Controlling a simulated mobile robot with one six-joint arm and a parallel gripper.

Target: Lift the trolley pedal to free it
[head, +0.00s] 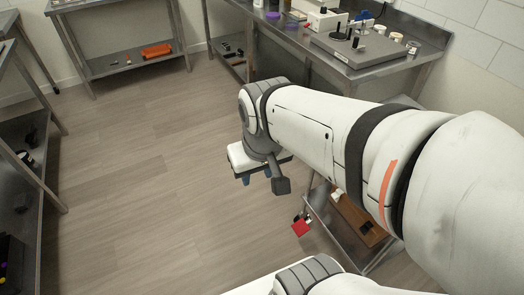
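A small red pedal (300,228) with dark parts at its upper edge shows low down, beside the left end of a steel frame with a low shelf (335,232). I take this frame for the trolley; my arm hides most of it. My gripper (256,177) hangs above the floor, up and left of the pedal in the head view, and is apart from it.
A steel bench (365,72) with a grey machine and several jars runs along the right wall. A table with an orange item (157,50) on its lower shelf stands at the back left. Shelving lines the left edge. The floor (140,190) between is clear.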

